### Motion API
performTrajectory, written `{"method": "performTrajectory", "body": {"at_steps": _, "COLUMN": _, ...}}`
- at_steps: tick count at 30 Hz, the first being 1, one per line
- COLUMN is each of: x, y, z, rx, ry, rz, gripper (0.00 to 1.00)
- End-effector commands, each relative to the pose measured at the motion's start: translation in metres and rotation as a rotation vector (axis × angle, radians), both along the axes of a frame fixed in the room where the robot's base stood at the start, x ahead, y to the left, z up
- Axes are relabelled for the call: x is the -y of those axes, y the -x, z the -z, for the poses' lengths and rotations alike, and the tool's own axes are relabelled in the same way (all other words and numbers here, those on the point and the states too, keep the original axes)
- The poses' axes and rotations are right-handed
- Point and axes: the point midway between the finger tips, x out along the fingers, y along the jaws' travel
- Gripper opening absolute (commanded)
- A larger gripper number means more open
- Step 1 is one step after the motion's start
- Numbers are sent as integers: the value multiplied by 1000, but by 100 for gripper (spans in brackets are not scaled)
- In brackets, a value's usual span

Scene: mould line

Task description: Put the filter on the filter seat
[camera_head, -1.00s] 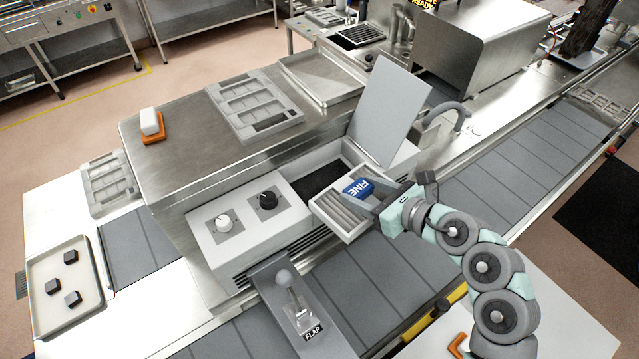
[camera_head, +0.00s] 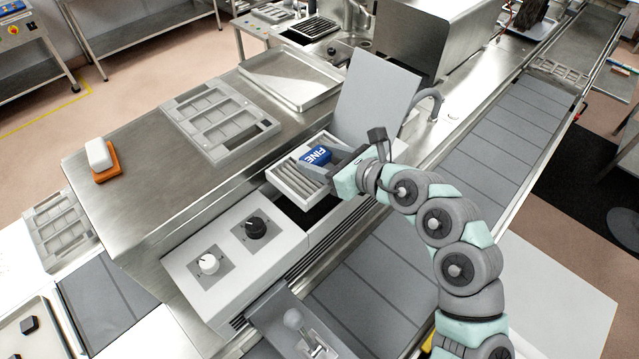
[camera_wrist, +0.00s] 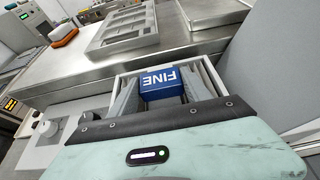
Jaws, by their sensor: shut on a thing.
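The filter (camera_head: 292,187) is a pale tray-like frame with grey pleats and a blue block (camera_head: 317,155) marked FINE. It lies over the dark opening in the machine, which I take for the filter seat (camera_head: 319,207); a dark strip of it shows in front of the filter. I cannot tell whether the filter touches the seat or hangs just above it. My gripper (camera_head: 338,163) is shut on the filter at its blue block. In the wrist view the blue block (camera_wrist: 161,82) sits between both fingers, with the filter's frame around them.
A grey lid (camera_head: 378,95) stands raised behind the opening. A panel with a white knob (camera_head: 208,264) and a black knob (camera_head: 256,228) lies left of it. A lever (camera_head: 294,319) stands in front. A conveyor (camera_head: 480,155) runs along the right. A mould tray (camera_head: 218,118) lies on the steel top.

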Motion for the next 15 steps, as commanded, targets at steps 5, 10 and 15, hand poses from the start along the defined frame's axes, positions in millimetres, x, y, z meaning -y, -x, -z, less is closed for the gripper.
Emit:
{"method": "performTrajectory", "body": {"at_steps": 5, "x": -1, "y": 1, "z": 41, "rx": -6, "ry": -2, "rz": -1, "gripper": 8}}
{"method": "performTrajectory", "body": {"at_steps": 10, "x": 0, "y": 0, "z": 58, "rx": 0, "ry": -1, "rz": 0, "gripper": 8}}
{"method": "performTrajectory", "body": {"at_steps": 15, "x": 0, "y": 0, "z": 72, "rx": -1, "ry": -1, "rz": 2, "gripper": 8}}
